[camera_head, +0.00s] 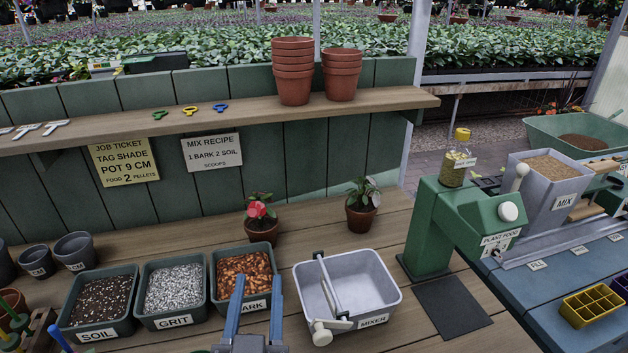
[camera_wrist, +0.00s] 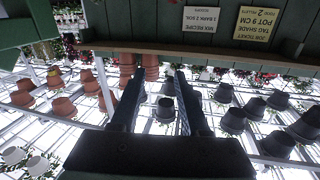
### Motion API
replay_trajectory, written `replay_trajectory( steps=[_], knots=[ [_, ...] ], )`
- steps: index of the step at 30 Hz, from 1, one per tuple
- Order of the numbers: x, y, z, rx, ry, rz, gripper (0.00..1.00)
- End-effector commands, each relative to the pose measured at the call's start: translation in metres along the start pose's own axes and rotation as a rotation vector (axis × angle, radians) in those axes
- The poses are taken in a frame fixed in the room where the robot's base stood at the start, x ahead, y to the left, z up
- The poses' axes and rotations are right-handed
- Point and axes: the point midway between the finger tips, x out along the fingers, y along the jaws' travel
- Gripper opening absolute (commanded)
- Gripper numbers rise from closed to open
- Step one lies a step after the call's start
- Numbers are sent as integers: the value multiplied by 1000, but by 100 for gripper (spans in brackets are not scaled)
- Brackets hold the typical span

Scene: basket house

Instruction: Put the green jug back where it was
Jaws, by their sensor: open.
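I cannot make out a green jug in either view. My gripper (camera_head: 256,277) is at the bottom middle of the head view, in front of the bark bin (camera_head: 242,274). Its two fingers are apart, with nothing seen between them. In the wrist view the open fingers (camera_wrist: 160,80) point toward the shelf edge and hanging pots, and that picture is upside down. A green plant food dispenser (camera_head: 455,222) with a yellow-capped bottle (camera_head: 457,160) stands right of centre.
Soil (camera_head: 103,299) and grit (camera_head: 174,289) bins stand left of the bark. A white mixer tub (camera_head: 375,281) stands to its right. Two potted plants (camera_head: 261,226) (camera_head: 361,213) stand behind. Stacked terracotta pots (camera_head: 293,75) sit on the shelf (camera_head: 200,118). A dark mat (camera_head: 452,306) is empty.

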Motion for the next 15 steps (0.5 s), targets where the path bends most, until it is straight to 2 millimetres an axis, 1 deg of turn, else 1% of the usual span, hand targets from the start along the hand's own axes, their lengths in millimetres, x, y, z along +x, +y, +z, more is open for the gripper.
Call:
replay_trajectory(
  steps=[1, 2, 3, 5, 6, 8, 9, 12, 15],
  knots=[
    [10, 6, -50, 2, 98, 6, 45],
    [12, 10, -75, 1, 148, 8, 45],
    [14, 14, -110, -2, 215, 9, 45],
    [11, 20, -161, -9, 319, 12, 45],
    [6, 24, -194, -15, 387, 14, 45],
    [-5, 29, -241, -28, 484, 17, 45],
    [-14, 32, -269, -37, 545, 18, 45],
    [-40, 37, -325, -62, 676, 22, 45],
    [-63, 40, -361, -83, 766, 25, 45]
  ],
)
